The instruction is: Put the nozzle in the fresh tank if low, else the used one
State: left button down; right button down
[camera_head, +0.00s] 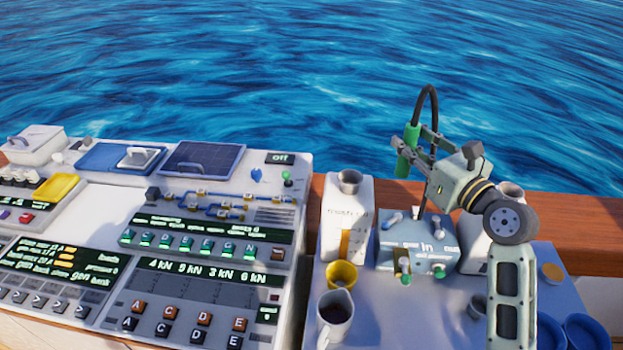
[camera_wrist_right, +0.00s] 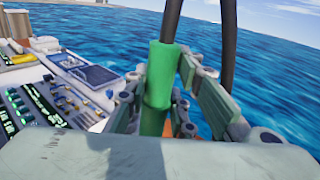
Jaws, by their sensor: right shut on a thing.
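The nozzle (camera_head: 408,150) has a green grip and a black hose that arches up and back down behind my gripper. My right gripper (camera_head: 415,143) is shut on the green grip and holds it upright above the table. The grip also shows between the fingers in the right wrist view (camera_wrist_right: 160,80). A white tank (camera_head: 347,215) with a round neck and an orange stripe stands left of the pump box. A second white tank (camera_head: 510,192) stands on the right, mostly hidden behind my right arm. My left gripper is not in view.
The grey-blue pump box (camera_head: 420,243), with green and blue fittings, stands between the tanks. A yellow cup (camera_head: 341,275) and a grey jug (camera_head: 335,312) stand in front of the left tank. Blue round dishes (camera_head: 585,330) lie at right. A control console (camera_head: 200,240) fills the left.

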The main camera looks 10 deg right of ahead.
jog(key=shift+w+a+f+p, duration=0.2)
jog(key=shift+w+a+f, duration=1.25)
jog(key=shift+f, duration=0.3)
jog(key=shift+w+a+f+p, duration=0.15)
jog(key=shift+w+a+f, duration=1.35)
jog(key=shift+f, duration=0.3)
jog(key=shift+w+a+f+p, duration=0.2)
jog(key=shift+w+a+f, duration=1.25)
jog(key=shift+f, duration=0.3)
jog(key=c, duration=2)
grip_release()
jog(key=shift+f, duration=0.2)
jog(key=o, duration=0.5)
